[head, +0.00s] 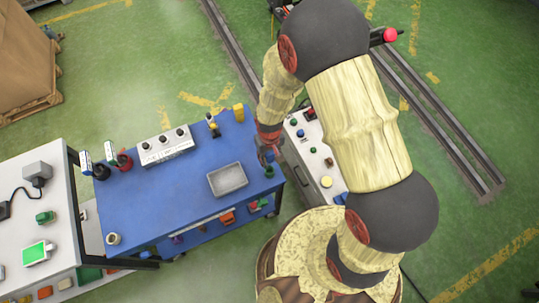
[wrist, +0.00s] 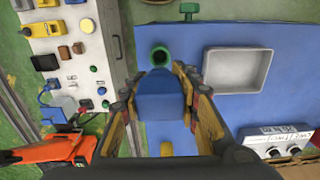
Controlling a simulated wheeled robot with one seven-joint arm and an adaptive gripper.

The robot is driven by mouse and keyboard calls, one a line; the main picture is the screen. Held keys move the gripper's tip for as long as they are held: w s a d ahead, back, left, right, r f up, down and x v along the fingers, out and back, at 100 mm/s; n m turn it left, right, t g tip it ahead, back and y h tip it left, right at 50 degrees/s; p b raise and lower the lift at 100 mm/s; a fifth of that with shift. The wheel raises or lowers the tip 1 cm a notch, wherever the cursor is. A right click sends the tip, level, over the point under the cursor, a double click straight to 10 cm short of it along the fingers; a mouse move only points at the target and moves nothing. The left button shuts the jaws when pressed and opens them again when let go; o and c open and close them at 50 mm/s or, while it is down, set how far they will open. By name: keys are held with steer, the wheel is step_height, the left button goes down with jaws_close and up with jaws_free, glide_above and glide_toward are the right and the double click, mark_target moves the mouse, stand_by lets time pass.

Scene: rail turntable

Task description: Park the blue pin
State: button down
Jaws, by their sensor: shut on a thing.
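My gripper (wrist: 158,84) is shut on the blue pin (wrist: 162,104), which shows as a broad blue block between the two fingers in the wrist view. A green round socket (wrist: 160,54) with a dark hole lies just beyond the pin's far end in that view. I cannot tell whether pin and socket touch. In the head view my gripper (head: 267,154) is over the right end of the blue table (head: 130,205), close above the green socket (head: 269,172). The pin is mostly hidden there.
A grey tray (head: 228,166) lies left of my gripper. A white box with knobs (head: 166,147) and a yellow cylinder (head: 238,112) stand along the table's far side. A white control panel (head: 322,168) with buttons is close on the right. The table's left-front middle is clear.

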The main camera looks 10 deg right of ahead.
steer(key=shift+f, duration=0.1)
steer(key=b, duration=0.5)
glide_above(270, 167)
steer(key=s, duration=0.1)
steer(key=shift+s+a+f, duration=0.1)
steer(key=shift+a+f, duration=0.05)
steer(key=shift+f, duration=1.25)
steer(key=shift+s+a+f, duration=0.1)
steer(key=shift+f, duration=1.3)
steer(key=shift+f+b, duration=1.35)
steer(key=shift+f, duration=0.5)
steer(key=c, duration=1.4)
jaws_free()
steer(key=shift+o, duration=0.8)
step_height(270, 167, up, 12)
